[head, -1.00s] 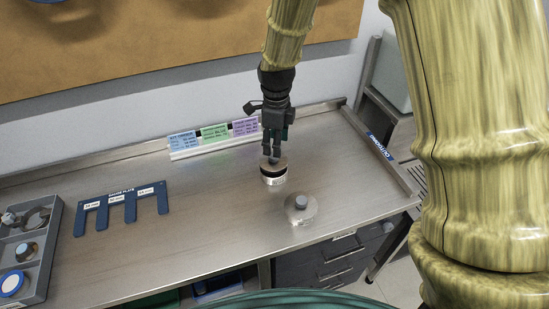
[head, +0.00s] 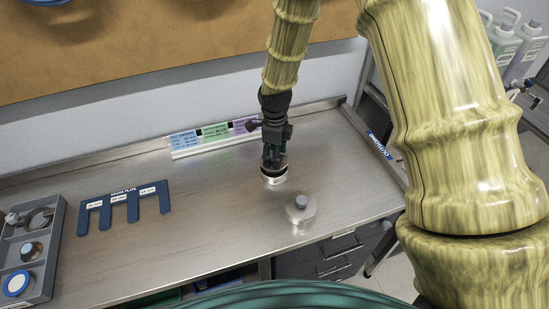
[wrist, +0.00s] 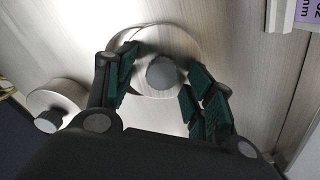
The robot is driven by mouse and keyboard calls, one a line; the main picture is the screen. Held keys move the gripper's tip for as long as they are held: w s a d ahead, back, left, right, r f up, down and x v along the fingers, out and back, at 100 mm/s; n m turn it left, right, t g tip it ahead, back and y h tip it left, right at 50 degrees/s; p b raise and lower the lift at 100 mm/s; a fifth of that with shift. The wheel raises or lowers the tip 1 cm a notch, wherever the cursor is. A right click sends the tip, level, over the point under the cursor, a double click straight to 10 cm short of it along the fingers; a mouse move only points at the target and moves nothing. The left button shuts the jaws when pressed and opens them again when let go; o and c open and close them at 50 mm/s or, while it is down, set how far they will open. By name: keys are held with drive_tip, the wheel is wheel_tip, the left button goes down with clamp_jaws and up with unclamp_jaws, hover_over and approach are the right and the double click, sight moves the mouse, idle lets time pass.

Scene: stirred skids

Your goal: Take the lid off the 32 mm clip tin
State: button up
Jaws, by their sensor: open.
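A short round tin (head: 275,180) with a pale label band stands on the steel bench; its label is too small to read, so I cannot tell its size. My gripper (head: 272,163) is directly over it, pointing down, and hides most of its top. In the wrist view a round lid (wrist: 185,45) with a grey knob (wrist: 162,73) lies between the fingers. My gripper is open, with one green-padded finger on each side of the knob. I cannot tell whether the pads touch it.
A second round metal piece with a knob (head: 301,202) stands just right and in front of the tin. A blue gauge plate (head: 122,212) and a grey compartment tray (head: 48,283) lie at left. Label cards (head: 214,134) stand behind. The bench middle is clear.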

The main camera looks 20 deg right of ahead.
drive_tip(key=shift+w+f, duration=0.1)
drive_tip(key=shift+w, duration=0.05)
drive_tip(key=c, duration=0.5)
clamp_jaws()
